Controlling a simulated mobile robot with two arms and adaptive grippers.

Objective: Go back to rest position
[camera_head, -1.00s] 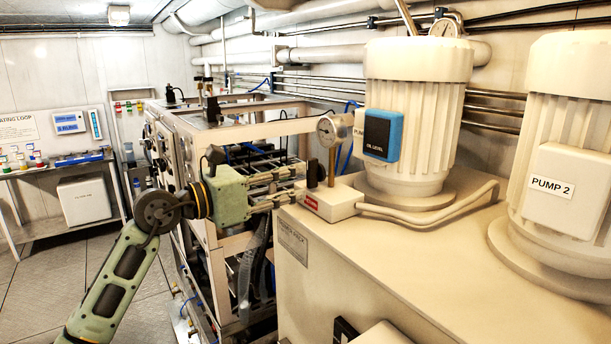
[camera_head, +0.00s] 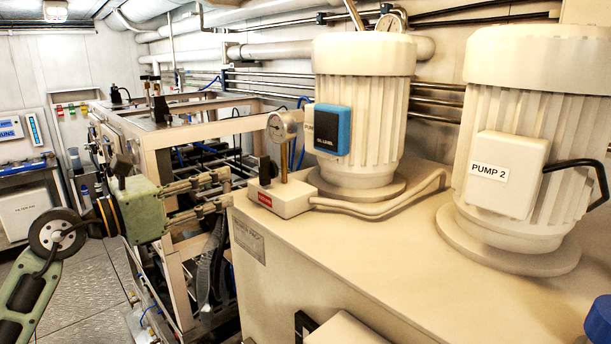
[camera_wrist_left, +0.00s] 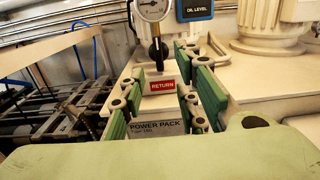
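My left gripper (camera_head: 228,188) is open and empty in the head view. Its two fingers point right, toward the cream RETURN valve block (camera_head: 280,198), with a small gap between tips and block. The block carries a small dark handle (camera_head: 266,168) and a round gauge (camera_head: 282,126). In the left wrist view, the green-padded fingers stand apart on either side of the red RETURN label (camera_wrist_left: 162,86), with nothing held between them. The handle also shows there below the gauge (camera_wrist_left: 152,10). My right gripper is in neither view.
The power pack tank (camera_head: 330,255) fills the right front, bearing an oil-level motor (camera_head: 363,85) and the PUMP 2 motor (camera_head: 535,110). A metal frame rack (camera_head: 165,135) with hoses stands behind my left gripper. Floor plates (camera_head: 85,290) are clear at lower left.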

